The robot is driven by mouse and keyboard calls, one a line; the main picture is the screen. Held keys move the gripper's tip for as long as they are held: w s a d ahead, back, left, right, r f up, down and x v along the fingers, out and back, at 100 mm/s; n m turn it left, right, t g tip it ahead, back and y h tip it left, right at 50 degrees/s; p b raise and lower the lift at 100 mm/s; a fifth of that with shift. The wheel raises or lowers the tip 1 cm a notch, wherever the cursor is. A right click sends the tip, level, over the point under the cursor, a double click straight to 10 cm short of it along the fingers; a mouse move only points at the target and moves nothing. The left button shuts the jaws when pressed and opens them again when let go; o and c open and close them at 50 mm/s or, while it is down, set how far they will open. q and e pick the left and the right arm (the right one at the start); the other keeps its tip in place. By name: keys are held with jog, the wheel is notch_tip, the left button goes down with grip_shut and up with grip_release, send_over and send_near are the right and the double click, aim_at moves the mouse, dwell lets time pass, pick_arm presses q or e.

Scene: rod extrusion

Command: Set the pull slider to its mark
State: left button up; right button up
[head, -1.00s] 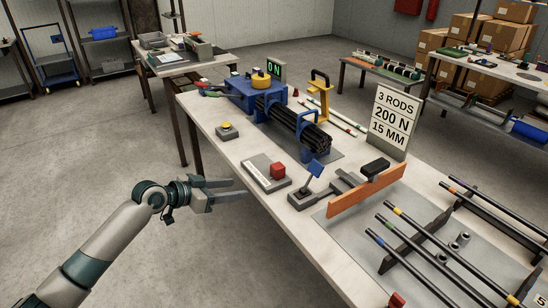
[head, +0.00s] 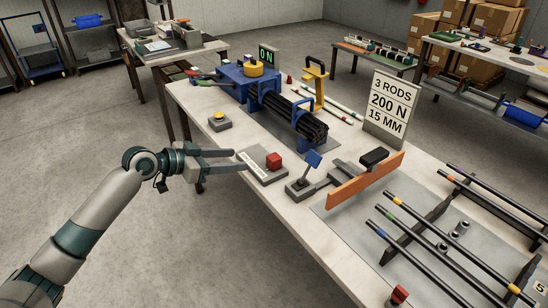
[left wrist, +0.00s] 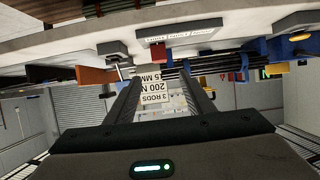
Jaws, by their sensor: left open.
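The pull slider appears to be the red block (head: 274,161) on a grey base with a white scale strip (head: 255,164), near the table's left edge. The scale's marks are too small to read. My left gripper (head: 241,160) is open and empty, just left of the base, its fingers pointing toward it. In the left wrist view, which is upside down, the red block (left wrist: 158,53) and the scale base (left wrist: 185,32) show beyond the open fingers (left wrist: 160,82). My right gripper is not in view. A sign (head: 389,105) reads 3 RODS, 200 N, 15 MM.
A blue-tipped lever (head: 312,160) and an orange plate (head: 366,180) stand right of the slider. A yellow button (head: 219,118) sits behind it. The blue machine (head: 246,82) holds black rods; its display (head: 268,57) reads 0 N. Floor left of the table is clear.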

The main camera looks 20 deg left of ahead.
aim_at(272, 158)
pick_arm(q)
jog(key=p+x, duration=0.2)
jog(key=x, duration=1.2)
jog(key=shift+x, duration=0.95)
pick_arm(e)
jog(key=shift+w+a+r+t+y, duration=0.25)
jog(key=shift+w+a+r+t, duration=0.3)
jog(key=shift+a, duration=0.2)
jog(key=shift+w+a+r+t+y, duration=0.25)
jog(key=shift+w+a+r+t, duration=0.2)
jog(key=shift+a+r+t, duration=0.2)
pick_arm(q)
jog(key=shift+s+f, duration=0.1)
jog(key=shift+c, duration=0.2)
